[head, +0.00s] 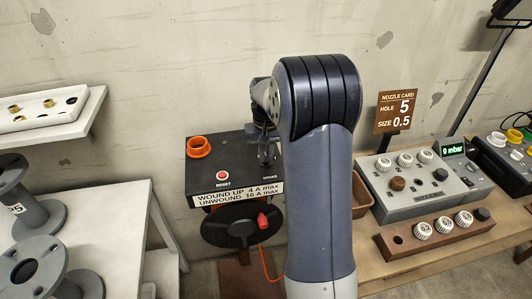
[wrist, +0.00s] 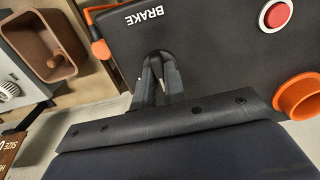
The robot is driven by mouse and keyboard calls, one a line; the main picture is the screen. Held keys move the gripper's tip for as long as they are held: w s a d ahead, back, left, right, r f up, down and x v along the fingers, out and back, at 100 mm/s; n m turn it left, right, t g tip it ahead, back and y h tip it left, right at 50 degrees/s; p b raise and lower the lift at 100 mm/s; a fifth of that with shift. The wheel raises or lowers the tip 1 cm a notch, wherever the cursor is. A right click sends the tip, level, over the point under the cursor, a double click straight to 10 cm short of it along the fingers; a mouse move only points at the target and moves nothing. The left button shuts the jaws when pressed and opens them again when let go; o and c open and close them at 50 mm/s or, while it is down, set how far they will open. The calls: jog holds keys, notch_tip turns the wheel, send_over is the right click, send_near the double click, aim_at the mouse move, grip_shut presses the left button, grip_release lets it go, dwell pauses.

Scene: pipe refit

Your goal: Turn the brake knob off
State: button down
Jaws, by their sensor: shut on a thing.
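The dark control box (head: 205,178) stands left of my arm in the head view and fills the top of the wrist view (wrist: 215,50). The word BRAKE shows on its top in the wrist view, right beside my gripper (wrist: 160,56). My gripper (head: 266,158) reaches down to the box top with its fingers close together, shut on the brake knob. The knob itself is hidden between and behind the fingers, so its turn position cannot be read. A label on the box front reads WOUND UP 4 A max, UNWOUND 16 A max.
A red reset button (head: 223,175) and an orange ring (head: 200,147) are on the box top. A black reel (head: 228,224) with a red part and orange cable is below. A brown bin (wrist: 55,42) and a grey console (head: 425,190) stand to the right.

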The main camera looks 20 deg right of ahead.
aim_at(266, 156)
jog(key=c, duration=1.5)
grip_release()
jog(key=shift+o, duration=0.2)
notch_tip(266, 156, up, 11)
jog(key=b, duration=0.1)
jog(key=shift+f, duration=0.15)
notch_tip(266, 156, down, 11)
jog(key=shift+r+p, duration=0.1)
jog(key=shift+p, duration=0.45)
